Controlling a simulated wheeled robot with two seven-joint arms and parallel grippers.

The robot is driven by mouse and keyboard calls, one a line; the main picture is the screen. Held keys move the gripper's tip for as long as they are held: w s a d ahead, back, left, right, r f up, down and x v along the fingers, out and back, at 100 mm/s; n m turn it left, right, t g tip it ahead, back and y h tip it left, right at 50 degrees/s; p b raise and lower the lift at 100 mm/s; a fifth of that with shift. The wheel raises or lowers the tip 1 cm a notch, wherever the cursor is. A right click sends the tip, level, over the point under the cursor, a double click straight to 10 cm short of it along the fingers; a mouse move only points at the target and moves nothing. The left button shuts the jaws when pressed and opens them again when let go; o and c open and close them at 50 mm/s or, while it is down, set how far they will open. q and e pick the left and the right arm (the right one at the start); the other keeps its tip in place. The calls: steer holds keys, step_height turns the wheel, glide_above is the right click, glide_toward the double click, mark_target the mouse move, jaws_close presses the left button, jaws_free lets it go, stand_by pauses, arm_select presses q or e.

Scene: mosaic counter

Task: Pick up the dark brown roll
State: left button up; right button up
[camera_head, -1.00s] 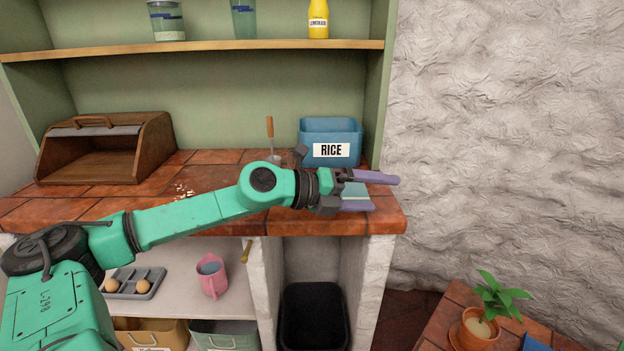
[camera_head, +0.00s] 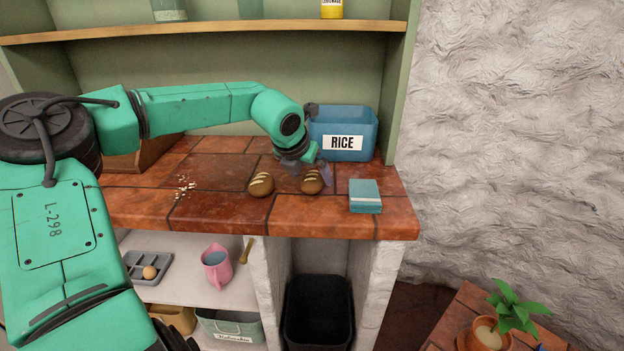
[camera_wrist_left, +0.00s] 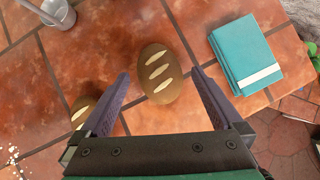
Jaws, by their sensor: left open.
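Two scored brown rolls lie on the tiled counter (camera_head: 220,212). The darker roll (camera_head: 312,182) is the right one; in the left wrist view this roll (camera_wrist_left: 160,73) lies between my fingertips, with a gap on each side. The other roll (camera_head: 261,184) is to its left; in the wrist view this second roll (camera_wrist_left: 80,108) is partly hidden behind my left-hand finger. My left gripper (camera_head: 308,170) points down over the darker roll, open and empty. My right gripper is not in view.
A teal book-like block (camera_head: 365,196) lies right of the rolls near the counter's right end. A blue RICE bin (camera_head: 343,134) stands behind. A metal cup (camera_wrist_left: 58,14) shows in the wrist view. Pale crumbs (camera_head: 183,188) lie to the left, where the counter is mostly clear.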

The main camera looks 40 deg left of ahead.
mark_target(311, 176)
arm_select(q)
steer(key=x, duration=0.3)
steer(key=shift+w+a, duration=0.1)
steer(key=shift+c, duration=0.6)
steer(key=shift+r, duration=0.1)
steer(key=c, duration=1.1)
